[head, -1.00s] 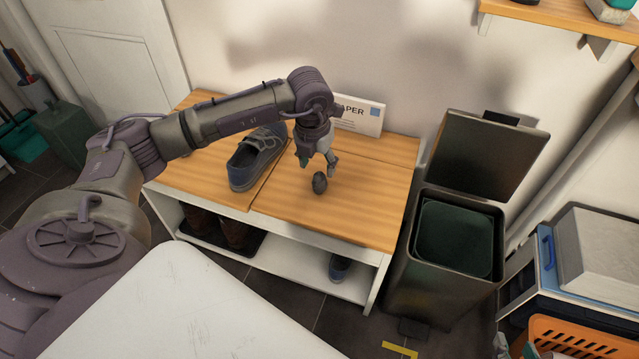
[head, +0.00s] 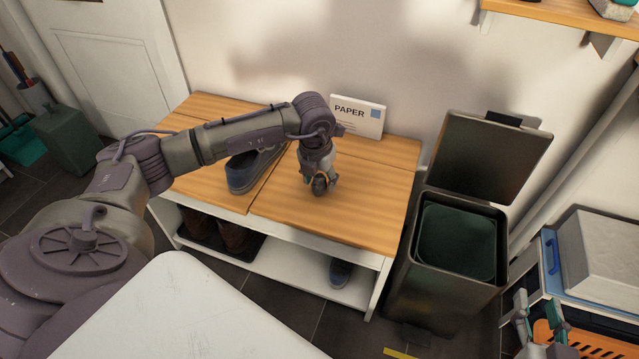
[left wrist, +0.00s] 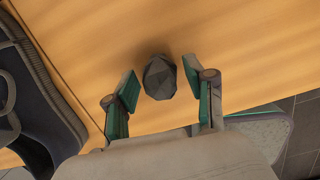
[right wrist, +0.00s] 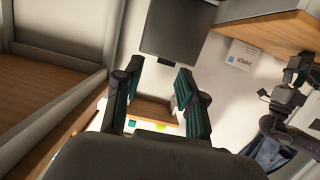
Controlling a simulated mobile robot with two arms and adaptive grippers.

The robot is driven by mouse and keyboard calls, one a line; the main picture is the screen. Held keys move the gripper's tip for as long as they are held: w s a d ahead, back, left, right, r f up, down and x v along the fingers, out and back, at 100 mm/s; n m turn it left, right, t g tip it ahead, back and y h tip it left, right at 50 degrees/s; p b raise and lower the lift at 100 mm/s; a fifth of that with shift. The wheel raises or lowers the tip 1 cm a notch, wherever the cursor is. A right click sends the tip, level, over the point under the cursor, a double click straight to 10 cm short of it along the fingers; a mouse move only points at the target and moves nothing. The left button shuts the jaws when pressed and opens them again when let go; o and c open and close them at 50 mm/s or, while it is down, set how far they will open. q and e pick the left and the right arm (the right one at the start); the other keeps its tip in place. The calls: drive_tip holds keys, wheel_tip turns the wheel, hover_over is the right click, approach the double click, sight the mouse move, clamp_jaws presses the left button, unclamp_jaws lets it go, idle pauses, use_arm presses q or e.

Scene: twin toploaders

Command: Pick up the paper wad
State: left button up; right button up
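The paper wad (head: 320,186) is a small dark grey crumpled ball on the wooden bench top (head: 345,215). It also shows in the left wrist view (left wrist: 160,77). My left gripper (head: 322,184) is at the wad, pointing down. In the left wrist view my left gripper (left wrist: 160,84) is open, with one green-padded finger on each side of the wad and a gap to each. My right gripper (head: 538,325) is at the lower right of the head view. In the right wrist view my right gripper (right wrist: 157,82) is open and empty.
A blue shoe (head: 243,172) stands left of my left gripper. A sign reading PAPER (head: 358,115) stands behind it. An open bin (head: 455,240) is right of the bench. An orange basket (head: 570,340) is at the lower right. The bench's right part is clear.

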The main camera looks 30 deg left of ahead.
use_arm(q)
drive_tip(key=c, duration=0.6)
drive_tip(key=shift+c, duration=0.2)
drive_tip(key=shift+r, duration=0.1)
